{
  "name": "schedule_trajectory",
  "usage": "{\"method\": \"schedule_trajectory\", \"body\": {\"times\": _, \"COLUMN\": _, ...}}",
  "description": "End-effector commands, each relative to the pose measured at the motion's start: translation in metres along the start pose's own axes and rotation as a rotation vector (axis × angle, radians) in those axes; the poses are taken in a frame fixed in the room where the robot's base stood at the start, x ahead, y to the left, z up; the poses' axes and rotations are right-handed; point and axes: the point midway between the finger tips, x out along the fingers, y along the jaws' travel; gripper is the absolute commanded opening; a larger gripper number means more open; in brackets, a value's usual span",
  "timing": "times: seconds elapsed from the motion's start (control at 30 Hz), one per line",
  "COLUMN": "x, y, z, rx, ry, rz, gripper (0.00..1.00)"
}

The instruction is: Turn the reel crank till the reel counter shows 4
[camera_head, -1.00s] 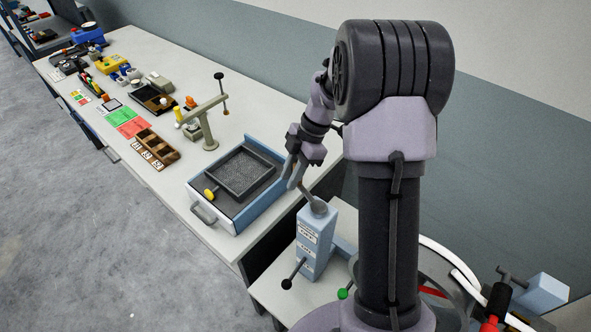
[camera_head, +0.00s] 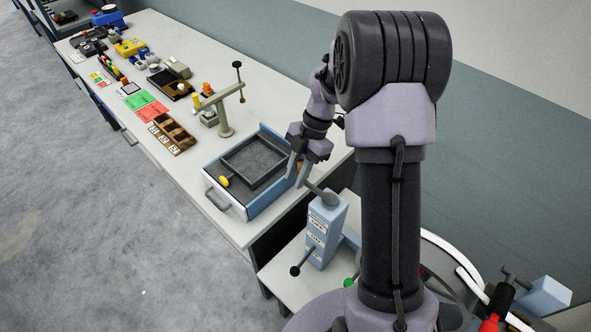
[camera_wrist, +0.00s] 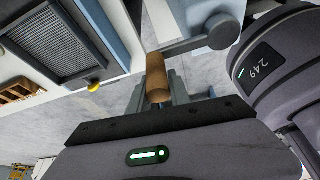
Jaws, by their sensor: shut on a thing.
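The reel crank stands on top of a pale blue post (camera_head: 322,240). Its grey arm (camera_head: 318,191) runs from a round hub (camera_head: 330,198) up and to the left. In the wrist view the crank arm (camera_wrist: 185,45) joins the hub (camera_wrist: 224,30) to a wooden handle (camera_wrist: 156,78). My gripper (camera_head: 299,177) is shut on this handle; its fingers (camera_wrist: 180,90) show partly behind the wood. White labels (camera_head: 316,222) are on the post's front, too small to read surely. I cannot make out a counter number there.
A blue-sided tray (camera_head: 208,180) with a mesh screen (camera_head: 254,160) sits on the long table (camera_head: 185,185), close left of my gripper. A black-knobbed lever (camera_head: 296,270) sticks out from the post's lower front.

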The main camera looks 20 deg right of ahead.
Motion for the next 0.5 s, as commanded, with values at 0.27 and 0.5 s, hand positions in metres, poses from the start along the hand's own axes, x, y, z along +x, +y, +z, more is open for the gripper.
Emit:
{"method": "schedule_trajectory", "body": {"times": 0.27, "x": 0.0061, "y": -0.0089, "z": -0.0022, "rx": -0.039, "ry": 0.004, "rz": -0.037, "gripper": 0.0}}
{"method": "schedule_trajectory", "body": {"times": 0.5, "x": 0.0071, "y": -0.0099, "z": -0.0043, "rx": -0.068, "ry": 0.004, "rz": -0.048, "gripper": 0.0}}
